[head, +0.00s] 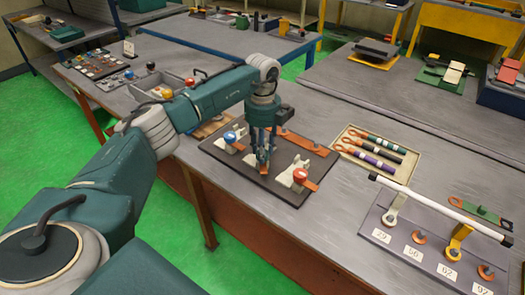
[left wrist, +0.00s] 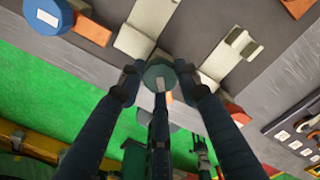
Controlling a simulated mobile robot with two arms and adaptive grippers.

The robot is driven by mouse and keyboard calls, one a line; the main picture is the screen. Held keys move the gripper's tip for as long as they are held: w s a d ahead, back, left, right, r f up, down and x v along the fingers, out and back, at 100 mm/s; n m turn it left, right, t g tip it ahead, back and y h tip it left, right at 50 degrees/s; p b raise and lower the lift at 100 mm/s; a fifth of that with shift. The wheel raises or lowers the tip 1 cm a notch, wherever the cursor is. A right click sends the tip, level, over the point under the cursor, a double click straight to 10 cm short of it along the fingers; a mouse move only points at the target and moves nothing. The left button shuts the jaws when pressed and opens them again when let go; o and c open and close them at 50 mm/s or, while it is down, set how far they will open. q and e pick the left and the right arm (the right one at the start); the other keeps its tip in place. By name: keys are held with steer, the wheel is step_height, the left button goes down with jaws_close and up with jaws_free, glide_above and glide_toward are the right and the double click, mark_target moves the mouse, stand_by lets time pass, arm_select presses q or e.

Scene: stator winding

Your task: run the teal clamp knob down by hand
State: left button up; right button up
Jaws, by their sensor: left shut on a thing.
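My left gripper (head: 263,160) reaches down from above onto the dark fixture plate (head: 286,195) on the bench. A pale clamp body (left wrist: 150,32) shows beside the knob. In the head view the fingers largely hide the teal knob. My right gripper is in neither view.
On the same plate, a blue knob (head: 230,138) stands left of the gripper and a red knob (head: 300,175) to its right, close by.

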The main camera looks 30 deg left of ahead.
arm_select(q)
steer(key=m, duration=0.5)
steer(key=shift+w+r+m+b, duration=0.2)
steer(key=shift+m+b, duration=0.1)
steer(key=shift+b, duration=0.1)
steer(key=m, duration=0.4)
steer(key=shift+b, duration=0.35)
steer(key=m, duration=0.5)
steer(key=shift+m+b, duration=0.35)
steer(key=shift+m, duration=0.05)
steer(key=m, duration=0.4)
steer(key=shift+a+r+m, duration=0.1)
steer(key=shift+m, duration=0.2)
steer(key=o, duration=1)
steer(key=shift+o, duration=0.9)
steer(key=shift+s, duration=0.15)
